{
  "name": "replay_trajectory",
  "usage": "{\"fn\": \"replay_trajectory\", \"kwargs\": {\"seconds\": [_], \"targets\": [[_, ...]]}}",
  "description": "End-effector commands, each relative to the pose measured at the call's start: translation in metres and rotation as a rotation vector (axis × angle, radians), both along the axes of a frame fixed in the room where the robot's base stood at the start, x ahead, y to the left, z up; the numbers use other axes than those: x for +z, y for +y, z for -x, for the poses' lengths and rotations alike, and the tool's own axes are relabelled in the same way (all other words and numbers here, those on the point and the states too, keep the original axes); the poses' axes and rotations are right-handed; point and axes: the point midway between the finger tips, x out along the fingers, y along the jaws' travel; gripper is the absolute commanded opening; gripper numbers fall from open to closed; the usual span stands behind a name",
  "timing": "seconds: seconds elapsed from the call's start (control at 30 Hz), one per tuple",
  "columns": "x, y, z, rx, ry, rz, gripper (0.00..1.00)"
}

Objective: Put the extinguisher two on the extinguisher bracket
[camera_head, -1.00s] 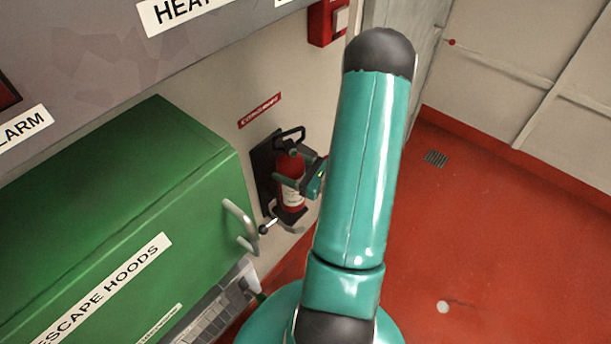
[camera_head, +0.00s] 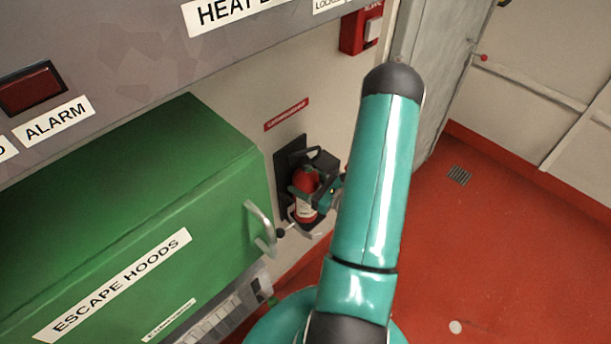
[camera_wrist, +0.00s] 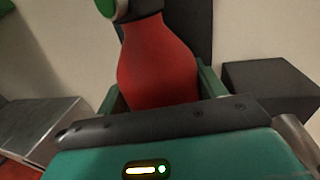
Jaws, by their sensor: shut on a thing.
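The red extinguisher (camera_head: 304,186) with a white label stands roughly upright in front of the black extinguisher bracket (camera_head: 284,165) on the wall. My gripper (camera_head: 315,186) is shut on the extinguisher's body, reaching it from the right. In the wrist view the red extinguisher body (camera_wrist: 158,65) lies between the green fingers of my gripper (camera_wrist: 155,95), with the dark bracket plate (camera_wrist: 192,25) close behind it. The extinguisher's base is near the lower part of the bracket. Whether it rests there cannot be told.
A green escape hoods cabinet (camera_head: 120,210) with a metal handle (camera_head: 260,226) stands just left of the bracket. A red call box (camera_head: 360,30) is on the wall above. The red floor (camera_head: 500,240) at the right is mostly clear.

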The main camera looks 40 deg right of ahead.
Motion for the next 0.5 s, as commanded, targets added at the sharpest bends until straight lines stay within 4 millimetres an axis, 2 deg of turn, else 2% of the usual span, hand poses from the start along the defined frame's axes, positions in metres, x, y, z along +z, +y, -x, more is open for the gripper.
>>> {"fn": "replay_trajectory", "kwargs": {"seconds": [0.5], "targets": [[-0.0079,-0.0001,-0.0048,0.001,-0.007,0.000,0.00]]}}
